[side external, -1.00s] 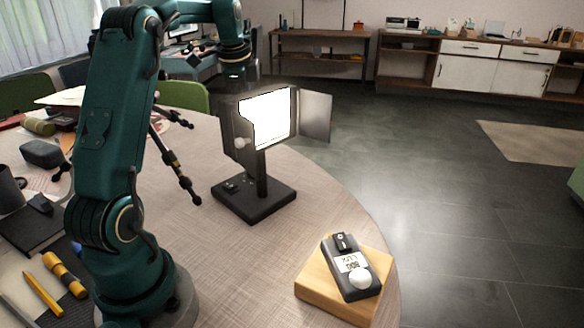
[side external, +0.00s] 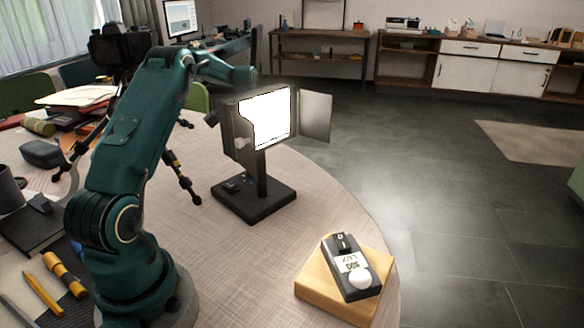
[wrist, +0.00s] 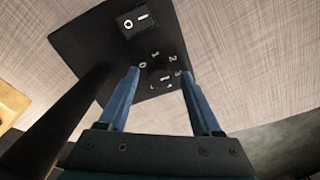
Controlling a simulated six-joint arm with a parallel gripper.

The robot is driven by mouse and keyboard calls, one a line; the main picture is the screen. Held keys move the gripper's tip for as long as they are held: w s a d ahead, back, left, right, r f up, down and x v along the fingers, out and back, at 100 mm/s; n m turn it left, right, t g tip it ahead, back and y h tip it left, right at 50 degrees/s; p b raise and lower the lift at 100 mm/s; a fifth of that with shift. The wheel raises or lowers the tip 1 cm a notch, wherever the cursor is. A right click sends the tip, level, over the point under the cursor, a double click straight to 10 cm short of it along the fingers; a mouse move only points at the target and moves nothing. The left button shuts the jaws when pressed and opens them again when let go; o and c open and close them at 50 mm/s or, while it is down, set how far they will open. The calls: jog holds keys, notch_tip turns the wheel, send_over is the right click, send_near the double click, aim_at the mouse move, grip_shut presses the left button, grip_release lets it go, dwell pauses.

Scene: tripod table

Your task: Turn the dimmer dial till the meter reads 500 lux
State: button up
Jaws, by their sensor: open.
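The lit panel lamp (side external: 265,118) stands upright on a black base (side external: 265,206) on the table. In the wrist view its base (wrist: 85,40) carries a rocker switch (wrist: 138,19) and the dark dimmer dial (wrist: 160,76), with numerals around it. My gripper (wrist: 158,71) is open, with one blue finger on either side of the dial; contact cannot be told. In the side view the gripper is hidden behind the lamp head. The light meter (side external: 352,268), with a white dome, lies on a wooden block (side external: 325,290); its inverted digits are too small to read surely.
The lamp's dark post (wrist: 60,120) rises close to the left finger in the wrist view. A tripod leg (side external: 181,178) stands left of the lamp. A screwdriver-like yellow tool (side external: 64,274) lies at front left. The table between base and meter is clear.

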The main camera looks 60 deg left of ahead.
grip_shut()
dwell(0.3)
jog(key=n, duration=0.3)
jog(key=shift+n, duration=2.7)
grip_release()
